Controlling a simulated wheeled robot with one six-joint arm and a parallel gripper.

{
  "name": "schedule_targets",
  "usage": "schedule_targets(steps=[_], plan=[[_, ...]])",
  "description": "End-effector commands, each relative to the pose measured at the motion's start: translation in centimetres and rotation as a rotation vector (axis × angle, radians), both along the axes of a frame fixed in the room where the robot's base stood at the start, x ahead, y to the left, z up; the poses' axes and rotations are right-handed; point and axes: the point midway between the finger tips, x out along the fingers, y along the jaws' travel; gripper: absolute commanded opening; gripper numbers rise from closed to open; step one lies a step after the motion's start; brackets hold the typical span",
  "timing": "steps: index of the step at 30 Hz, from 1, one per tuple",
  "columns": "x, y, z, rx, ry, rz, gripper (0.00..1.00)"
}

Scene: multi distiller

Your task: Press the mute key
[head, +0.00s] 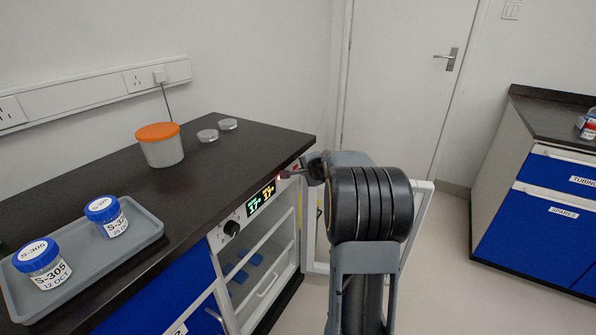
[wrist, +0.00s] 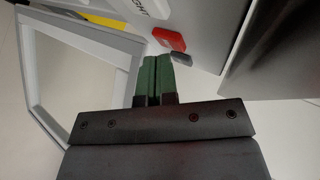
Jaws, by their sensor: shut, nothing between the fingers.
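The incubator (head: 262,262) under the dark bench has a front panel with a lit display (head: 260,199) and a black knob (head: 231,228). In the wrist view a red rocker-like part (wrist: 168,39) and a small grey part (wrist: 181,58) sit on the panel. No mute label is readable, so I cannot tell which is the mute key. My gripper (head: 306,170) is at the panel's right end. In the wrist view my gripper's green fingertips (wrist: 155,58) are together and empty, just short of the red and grey parts. Contact cannot be told.
The incubator's white-framed door (head: 421,215) stands open to the right, beside my arm. A tray (head: 140,238) with two blue-lidded jars, an orange-lidded tub (head: 160,146) and two clear dishes (head: 208,135) are on the bench. Blue drawers (head: 545,215) stand far right.

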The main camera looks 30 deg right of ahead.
Motion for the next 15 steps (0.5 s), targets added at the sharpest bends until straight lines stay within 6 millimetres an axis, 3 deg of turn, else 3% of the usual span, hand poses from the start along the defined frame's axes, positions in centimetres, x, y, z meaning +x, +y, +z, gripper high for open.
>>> schedule_targets(steps=[15], plan=[[-4.3,-2.4,0.0,0.004,-0.002,-0.001,0.00]])
